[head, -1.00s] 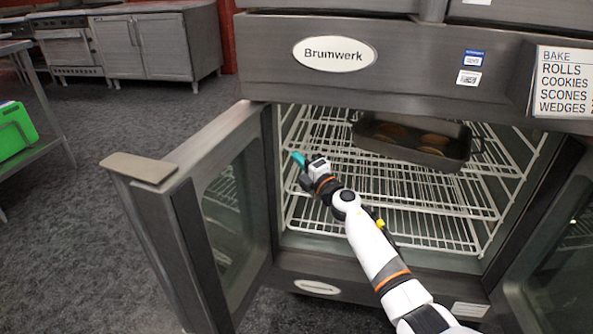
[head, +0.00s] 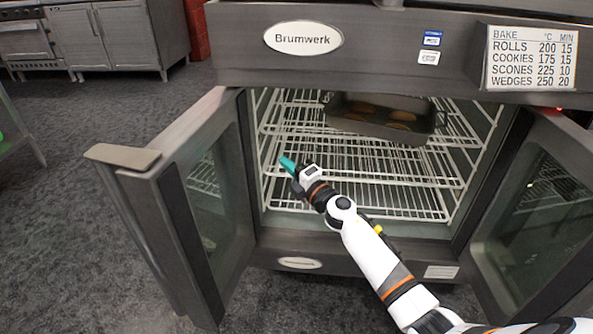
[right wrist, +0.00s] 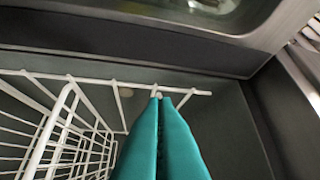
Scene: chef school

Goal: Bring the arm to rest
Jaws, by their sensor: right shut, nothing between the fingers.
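My right arm (head: 375,262) reaches up from the lower right in the head view toward the open oven. My right gripper (head: 287,163) has teal fingers and appears in front of the wire racks, near the oven's left side. In the right wrist view its two teal fingers (right wrist: 160,135) are pressed together with nothing between them. A white rack edge (right wrist: 100,82) shows beyond the fingertips; I cannot tell whether they touch it. My left gripper does not show.
The oven's left door (head: 190,200) and right door (head: 535,215) stand open on both sides of the arm. A dark baking pan (head: 345,122) with several brown rounds sits on the upper rack (head: 290,125). Open carpet (head: 60,220) lies to the left.

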